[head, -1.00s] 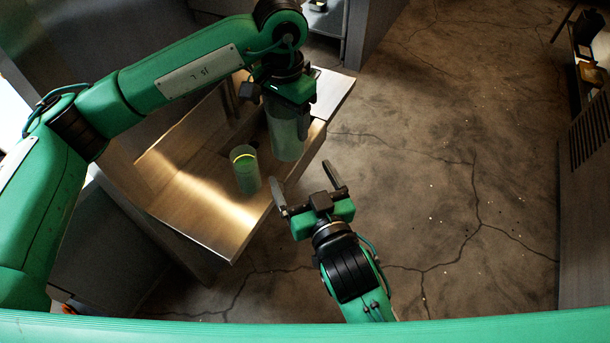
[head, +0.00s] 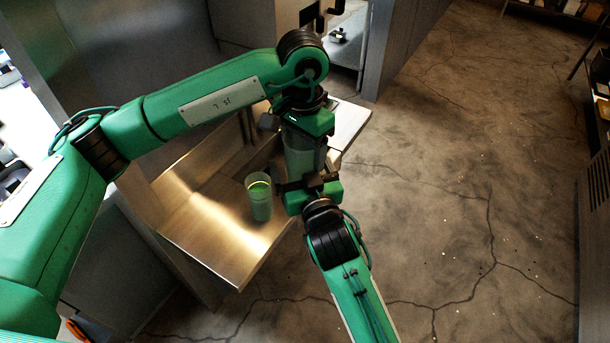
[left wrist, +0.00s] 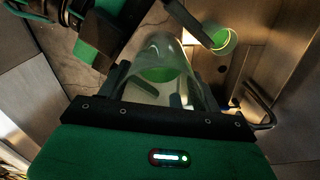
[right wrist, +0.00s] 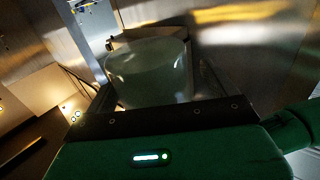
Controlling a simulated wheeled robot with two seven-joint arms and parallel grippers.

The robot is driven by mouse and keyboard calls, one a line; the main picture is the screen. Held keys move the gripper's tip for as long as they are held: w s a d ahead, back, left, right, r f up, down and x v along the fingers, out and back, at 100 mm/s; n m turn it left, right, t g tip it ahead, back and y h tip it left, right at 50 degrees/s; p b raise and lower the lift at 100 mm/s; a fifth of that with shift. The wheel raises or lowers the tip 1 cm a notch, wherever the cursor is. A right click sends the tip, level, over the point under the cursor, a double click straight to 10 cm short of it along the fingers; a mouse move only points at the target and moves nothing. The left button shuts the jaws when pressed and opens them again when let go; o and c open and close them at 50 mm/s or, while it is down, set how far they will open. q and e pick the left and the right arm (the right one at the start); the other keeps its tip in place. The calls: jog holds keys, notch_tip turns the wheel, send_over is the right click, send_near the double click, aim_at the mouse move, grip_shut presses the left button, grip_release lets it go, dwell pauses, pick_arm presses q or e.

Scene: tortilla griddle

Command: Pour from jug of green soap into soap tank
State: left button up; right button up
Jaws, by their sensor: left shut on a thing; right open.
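The jug of green soap (head: 302,158) is a clear, wide cylinder, held roughly upright at the counter's right edge. My left gripper (head: 306,132) is shut on it from above and behind. In the left wrist view the jug (left wrist: 158,60) shows green soap inside. My right gripper (head: 306,184) is open, its fingers at the jug's lower part; the right wrist view shows the jug (right wrist: 150,75) right in front of the palm. Whether the fingers touch it, I cannot tell. The soap tank (head: 260,204), a smaller clear cylinder with a yellow-green ring, stands on the counter left of the jug.
The metal counter (head: 205,222) has free room left of the tank. A raised metal part stands behind the tank. A white board (head: 348,122) lies behind the jug. Open cracked floor (head: 430,190) is to the right.

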jog(key=shift+w+a, duration=0.1)
jog(key=shift+w, duration=0.1)
pick_arm(q)
jog(key=shift+o, duration=0.2)
pick_arm(e)
jog(key=c, duration=1.1)
pick_arm(q)
jog(key=o, duration=1.3)
jog(key=shift+d, duration=0.1)
pick_arm(e)
jog(key=shift+r, duration=0.1)
jog(key=shift+c, duration=0.7)
pick_arm(q)
jog(key=shift+o, duration=0.7)
jog(key=shift+s, duration=0.1)
jog(key=shift+s, duration=0.1)
